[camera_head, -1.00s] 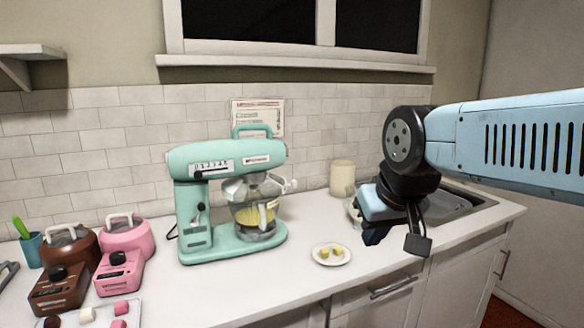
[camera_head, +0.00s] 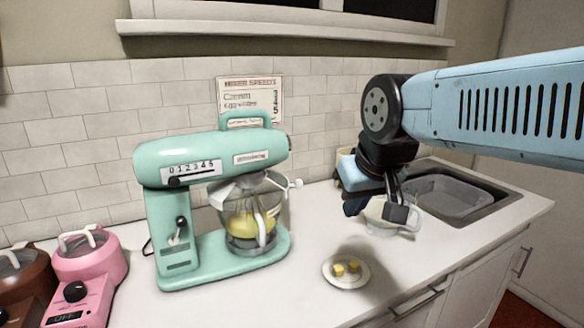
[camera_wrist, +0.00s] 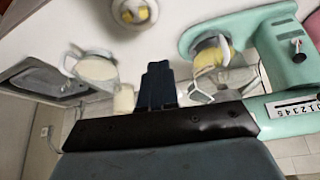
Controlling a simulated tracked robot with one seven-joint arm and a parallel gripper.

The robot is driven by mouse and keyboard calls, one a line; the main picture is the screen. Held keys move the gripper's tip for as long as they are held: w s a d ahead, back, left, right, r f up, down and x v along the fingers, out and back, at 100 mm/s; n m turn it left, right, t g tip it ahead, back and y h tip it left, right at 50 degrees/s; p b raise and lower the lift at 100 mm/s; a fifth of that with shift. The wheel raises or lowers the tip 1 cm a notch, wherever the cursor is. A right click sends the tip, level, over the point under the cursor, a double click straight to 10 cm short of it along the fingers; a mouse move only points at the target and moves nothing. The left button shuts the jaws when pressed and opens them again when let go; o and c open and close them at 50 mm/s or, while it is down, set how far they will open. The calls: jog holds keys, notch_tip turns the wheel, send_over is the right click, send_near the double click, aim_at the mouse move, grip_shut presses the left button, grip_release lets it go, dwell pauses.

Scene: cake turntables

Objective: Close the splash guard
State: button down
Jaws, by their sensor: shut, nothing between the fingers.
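The mint green stand mixer (camera_head: 212,160) stands on the counter with a clear bowl of yellow mix (camera_head: 252,228) under its head. A clear splash guard (camera_head: 236,190) sits around the top of the bowl, with a small white knob (camera_head: 296,184) sticking out on the right; how far open it is I cannot tell. The guard also shows in the wrist view (camera_wrist: 200,92), right of my fingers. My gripper (camera_head: 353,207) is shut and empty, to the right of the knob and apart from it. In the wrist view, my shut fingers (camera_wrist: 158,80) touch nothing.
A white jug (camera_head: 392,218) is close by my gripper, partly hidden. A small plate (camera_head: 331,281) with yellow cubes lies in front. The sink (camera_head: 445,195) is at right, and pink (camera_head: 88,262) and brown (camera_head: 18,290) appliances are at left. Counter between mixer and gripper is clear.

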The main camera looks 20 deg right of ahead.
jog(key=w+d+r+m+g+y, duration=0.1)
jog(key=w+r+m+g, duration=0.2)
jog(key=w, duration=1)
jog(key=w+r+m+g, duration=0.1)
jog(key=w+r+g, duration=0.35)
jog(key=w, duration=0.85)
jog(key=w+d+f+g, duration=0.1)
jog(key=w+f+g, duration=0.15)
jog(key=w, duration=0.75)
jog(key=s+a+f, duration=0.3)
jog(key=s+f, duration=0.4)
jog(key=f, duration=0.2)
jog(key=shift+f+m+y, duration=0.35)
jog(key=shift+m+y, duration=0.05)
jog(key=shift+s, duration=0.15)
